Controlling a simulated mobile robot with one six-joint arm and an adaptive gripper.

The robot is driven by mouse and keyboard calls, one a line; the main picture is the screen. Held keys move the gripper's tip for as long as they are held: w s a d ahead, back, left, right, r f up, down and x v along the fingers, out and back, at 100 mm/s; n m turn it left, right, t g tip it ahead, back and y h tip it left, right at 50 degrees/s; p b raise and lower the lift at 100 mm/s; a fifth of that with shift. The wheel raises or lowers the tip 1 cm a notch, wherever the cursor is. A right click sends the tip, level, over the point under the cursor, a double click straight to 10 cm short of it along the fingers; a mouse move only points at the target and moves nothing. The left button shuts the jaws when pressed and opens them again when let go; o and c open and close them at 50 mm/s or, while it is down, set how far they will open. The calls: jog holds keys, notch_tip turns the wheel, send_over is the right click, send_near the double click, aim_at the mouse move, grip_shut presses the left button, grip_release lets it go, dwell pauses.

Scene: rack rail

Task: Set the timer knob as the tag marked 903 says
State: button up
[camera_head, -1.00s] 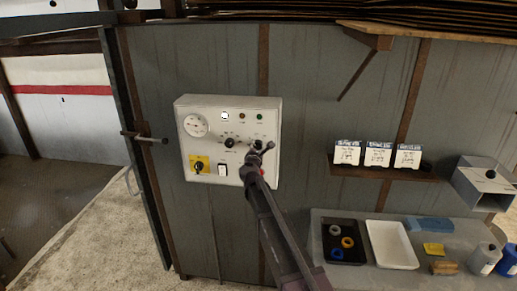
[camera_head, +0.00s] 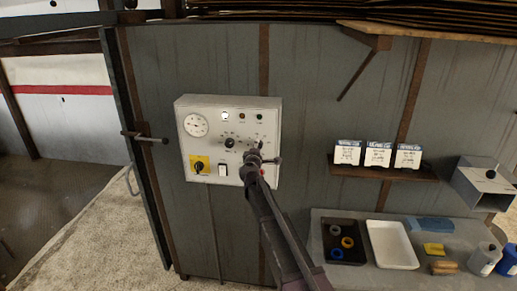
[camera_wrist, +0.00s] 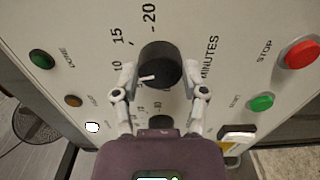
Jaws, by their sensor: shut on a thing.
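The timer knob (camera_wrist: 160,62) is black with a white pointer line, beside the word MINUTES and a scale reading 10, 15 and 20. In the wrist view the pointer is toward the lower left of the knob, near the 10 side. My gripper (camera_wrist: 160,72) has its two fingers on opposite sides of this knob, shut on it. In the head view my gripper (camera_head: 256,153) is at the right part of the white control panel (camera_head: 215,105) and hides the knob. Three white tags (camera_head: 347,153), (camera_head: 377,155), (camera_head: 408,156) stand on a shelf; their print is too small to read.
The panel also has a second black knob (camera_head: 230,143), a gauge (camera_head: 195,125), a yellow-backed switch (camera_head: 199,166) and a white rocker (camera_head: 222,170). Red STOP (camera_wrist: 300,54) and green (camera_wrist: 262,102) buttons lie close by. A table at right holds trays and bottles.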

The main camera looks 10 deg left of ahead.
jog(key=shift+w+a, duration=0.1)
jog(key=shift+w, duration=0.05)
dwell(0.3)
jog(key=o, duration=1.2)
jog(key=shift+c, duration=0.2)
jog(key=s, duration=1.2)
jog(key=shift+a, duration=0.15)
jog(key=shift+s, duration=0.1)
